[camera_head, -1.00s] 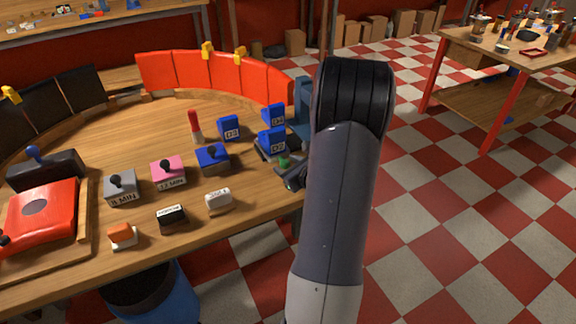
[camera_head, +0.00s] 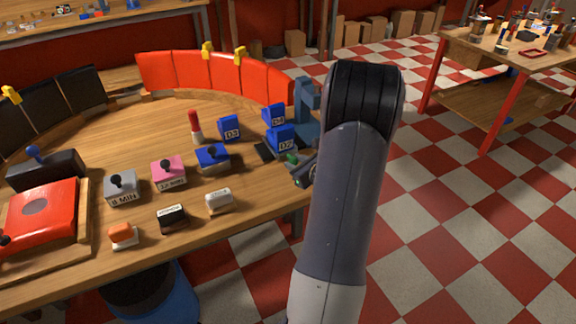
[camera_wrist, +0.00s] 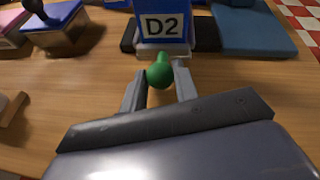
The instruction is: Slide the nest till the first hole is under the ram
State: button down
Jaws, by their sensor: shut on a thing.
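The blue block marked D2 (camera_head: 281,139) sits over a dark rail (camera_head: 263,152) near the table's right edge. It also shows in the wrist view (camera_wrist: 163,24), above a pale grey carriage (camera_wrist: 160,50) that looks like the nest. A green knob (camera_wrist: 160,73) sticks out from the carriage toward me. My gripper (camera_wrist: 158,82) is shut on this knob, one finger on each side. The blue press (camera_head: 306,108) stands right of D2, partly behind my arm. Its blue base (camera_wrist: 250,30) is right of the rail. I cannot make out the ram or the holes.
Blue blocks D4 (camera_head: 273,116) and D3 (camera_head: 229,127) stand behind and left. A red-topped post (camera_head: 195,126) and a blue box with a black knob (camera_head: 212,158) stand further left. My arm covers part of the right side.

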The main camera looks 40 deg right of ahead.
jog(key=s+d, duration=0.1)
jog(key=d, duration=0.3)
jog(key=s+d, duration=0.1)
jog(key=d, duration=0.3)
jog(key=s+d, duration=0.1)
jog(key=d, duration=0.3)
jog(key=shift+w, duration=0.1)
jog(key=c, duration=1.1)
grip_release()
jog(key=v, duration=1.1)
jog(key=shift+w+a+b, duration=0.1)
jog(key=shift+a+b, duration=0.05)
jog(key=shift+b, duration=0.15)
jog(key=shift+w, duration=0.1)
